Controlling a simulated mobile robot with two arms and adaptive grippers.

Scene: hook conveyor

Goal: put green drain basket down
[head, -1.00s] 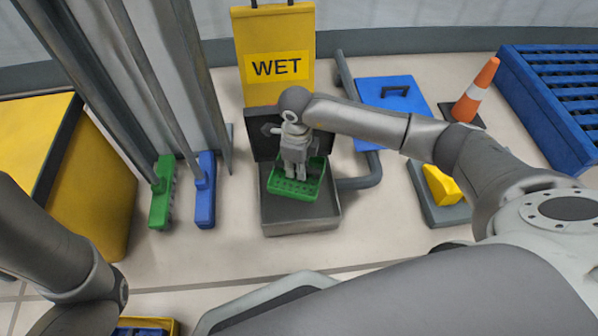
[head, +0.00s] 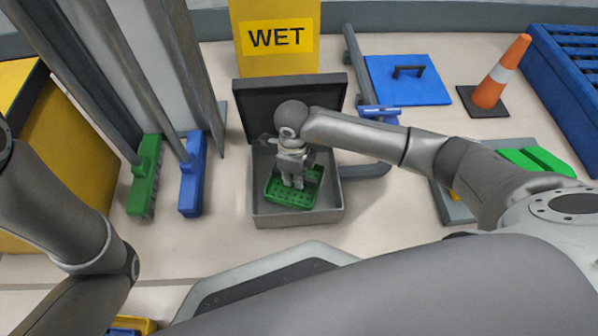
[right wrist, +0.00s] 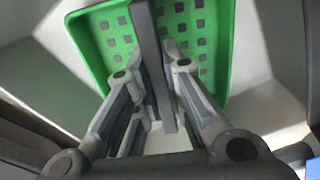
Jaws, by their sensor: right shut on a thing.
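The green drain basket (head: 295,191) is a shallow green tray with square holes. It sits level inside the walls of an open grey box (head: 298,219) whose dark lid (head: 262,97) stands up behind. I cannot tell whether it touches the box floor. My right gripper (head: 292,180) points down into the basket and is shut on it. In the right wrist view, my gripper's fingers (right wrist: 162,62) close around a dark bar (right wrist: 153,60) that crosses the green basket (right wrist: 108,47). Of my left arm only links show at the left; its gripper is out of frame.
A yellow WET sign (head: 275,37) stands behind the box. A green brush (head: 145,175) and a blue brush (head: 193,174) stand left. Floor before the box is clear.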

